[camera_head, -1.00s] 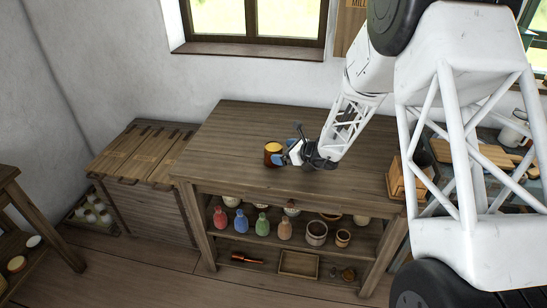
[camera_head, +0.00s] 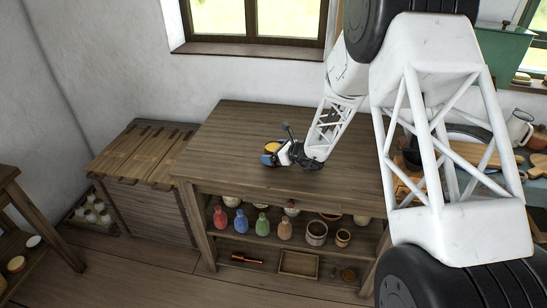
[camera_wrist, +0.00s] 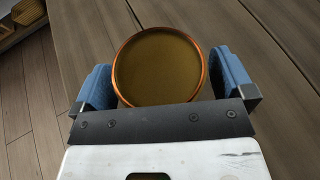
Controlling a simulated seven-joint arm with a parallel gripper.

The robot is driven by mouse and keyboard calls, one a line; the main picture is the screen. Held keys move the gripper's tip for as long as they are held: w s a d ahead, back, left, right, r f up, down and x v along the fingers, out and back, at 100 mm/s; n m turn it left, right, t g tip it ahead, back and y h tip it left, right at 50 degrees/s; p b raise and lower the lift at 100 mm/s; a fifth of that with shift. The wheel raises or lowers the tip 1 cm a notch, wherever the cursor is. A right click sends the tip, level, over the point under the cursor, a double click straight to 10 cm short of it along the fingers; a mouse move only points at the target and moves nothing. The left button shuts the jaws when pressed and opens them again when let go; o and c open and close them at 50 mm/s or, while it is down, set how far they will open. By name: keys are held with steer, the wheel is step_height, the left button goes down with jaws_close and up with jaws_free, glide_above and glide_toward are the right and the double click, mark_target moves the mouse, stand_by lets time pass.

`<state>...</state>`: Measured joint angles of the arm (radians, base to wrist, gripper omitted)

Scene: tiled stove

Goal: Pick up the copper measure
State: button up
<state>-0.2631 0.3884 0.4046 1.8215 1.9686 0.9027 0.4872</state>
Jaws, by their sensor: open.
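The copper measure (camera_wrist: 158,66) is a round vessel with a shiny copper rim. It stands upright on the wooden worktable (camera_head: 240,133). In the head view the copper measure (camera_head: 271,147) is partly hidden by my gripper (camera_head: 272,155). In the wrist view my gripper (camera_wrist: 165,80) is open, with one blue finger pad on each side of the measure. A small gap shows between the measure and each pad. The near part of the measure is hidden behind the dark gripper bar.
The tabletop around the measure is clear. Shelves below hold several coloured bottles (camera_head: 240,222) and pots (camera_head: 316,233). A slatted wooden chest (camera_head: 140,150) stands left of the table. The wall and window (camera_head: 256,20) are behind.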

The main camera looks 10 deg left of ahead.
mark_target(267, 144)
steer(key=shift+c, duration=0.2)
stand_by(0.3)
steer(key=c, duration=1.1)
steer(key=shift+o, duration=0.2)
steer(key=shift+r, duration=0.15)
steer(key=shift+r, duration=1.7)
steer(key=s+d, duration=0.3)
steer(key=s, duration=0.4)
steer(key=s+d+r, duration=0.1)
steer(key=s+d, duration=0.2)
steer(key=s, duration=0.4)
steer(key=shift+s+d+r, duration=0.15)
steer(key=shift+s, duration=0.2)
